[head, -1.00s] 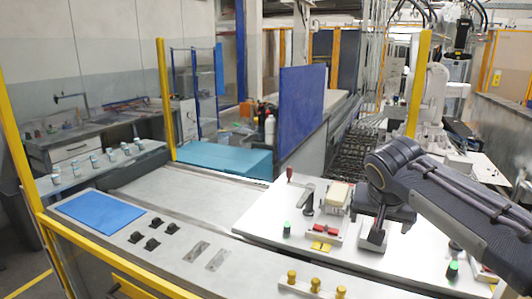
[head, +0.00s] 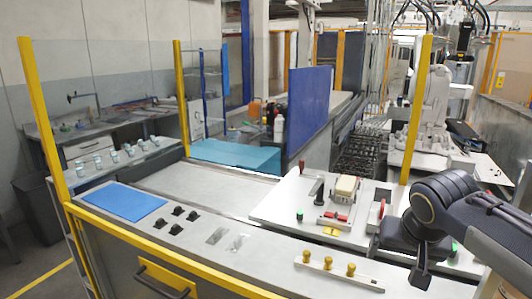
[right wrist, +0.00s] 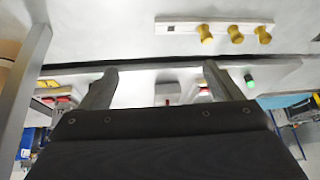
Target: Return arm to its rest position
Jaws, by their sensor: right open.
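My right arm (head: 462,215) comes in from the right edge in the head view. The panel's front edge and a small block with a red mark (right wrist: 167,97) show beyond the fingers. My left gripper is not in view.
A white strip with yellow knobs (head: 327,263) lies close left of the right gripper. A beige block (head: 346,188), red parts and green buttons (head: 299,216) stand on the panel. A blue mat (head: 125,202) lies at left. Yellow posts (head: 416,110) rise around the bench.

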